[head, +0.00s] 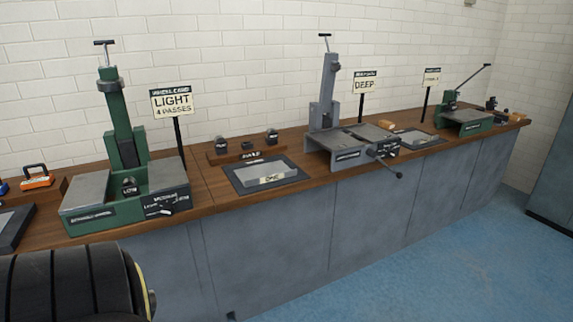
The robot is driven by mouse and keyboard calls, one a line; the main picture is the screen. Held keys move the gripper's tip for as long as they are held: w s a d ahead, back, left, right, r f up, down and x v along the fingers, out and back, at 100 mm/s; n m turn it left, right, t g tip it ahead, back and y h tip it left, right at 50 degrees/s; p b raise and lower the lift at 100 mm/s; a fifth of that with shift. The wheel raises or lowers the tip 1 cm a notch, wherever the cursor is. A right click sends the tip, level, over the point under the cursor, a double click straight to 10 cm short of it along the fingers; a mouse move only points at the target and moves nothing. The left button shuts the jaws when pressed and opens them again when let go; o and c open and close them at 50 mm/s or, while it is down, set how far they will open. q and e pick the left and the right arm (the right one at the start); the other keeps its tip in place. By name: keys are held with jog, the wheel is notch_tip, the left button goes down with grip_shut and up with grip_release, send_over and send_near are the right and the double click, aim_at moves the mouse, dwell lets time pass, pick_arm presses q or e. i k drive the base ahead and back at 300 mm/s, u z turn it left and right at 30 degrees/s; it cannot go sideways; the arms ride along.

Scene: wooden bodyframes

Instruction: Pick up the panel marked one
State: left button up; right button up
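A flat grey panel (258,171) lies on a dark mat (239,181) on the wooden bench top, between the green machine and the grey machine. A small pale label on its front edge appears to read "ONE". Neither of my grippers shows in the head view. A dark ribbed part at the lower left looks like my own arm, and its gripper cannot be seen.
The long bench (217,193) carries a green machine (122,190) by a "LIGHT" sign (172,101), a grey machine (340,142) by a "DEEP" sign (365,84), and another green machine (464,118). A wooden block rack (246,155) stands behind the panel. The blue floor is clear.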

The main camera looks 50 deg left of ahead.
aim_at(266, 173)
jog(key=u, duration=0.75)
jog(key=i, duration=1.15)
jog(key=u, duration=1.2)
